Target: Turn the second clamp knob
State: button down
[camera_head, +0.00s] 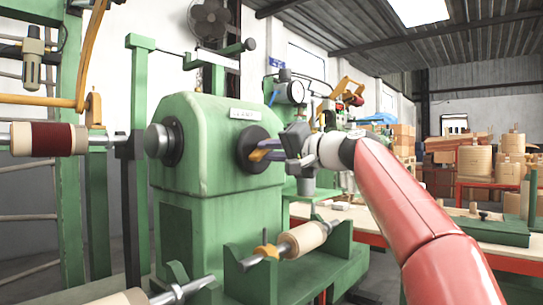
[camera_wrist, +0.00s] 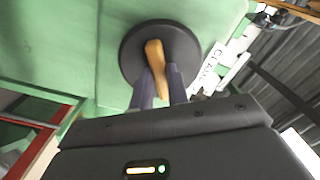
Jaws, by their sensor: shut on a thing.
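The clamp knob, a wooden-coloured bar handle (camera_head: 258,155) on a dark round disc (camera_head: 247,147), is on the right face of the green machine housing (camera_head: 215,175). In the wrist view the handle (camera_wrist: 154,55) stands in front of the black disc (camera_wrist: 130,52), tilted slightly in the picture. My gripper (camera_head: 272,148) reaches the knob from the right. In the wrist view its two dark fingers (camera_wrist: 160,80) lie one on each side of the handle, shut on it. Part of the handle's near end lies between the fingers.
A white label (camera_head: 245,114) is above the disc. Below, a shaft with a cream coil (camera_head: 303,239) and a yellow nut (camera_head: 266,250) rests on green supports. Another coil (camera_head: 42,139) is at the left. A red-edged workbench (camera_head: 500,262) runs to the right.

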jog(key=n, duration=0.2)
jog(key=n+b, duration=0.1)
jog(key=n, duration=0.2)
jog(key=shift+f+n, duration=0.25)
jog(key=shift+n, duration=0.05)
jog(key=n+b, duration=0.1)
jog(key=n, duration=0.4)
jog(key=shift+w+n, duration=0.1)
jog(key=shift+n, duration=0.2)
jog(key=c, duration=1.4)
grip_release()
jog(key=shift+o, duration=0.2)
jog(key=shift+r, duration=0.1)
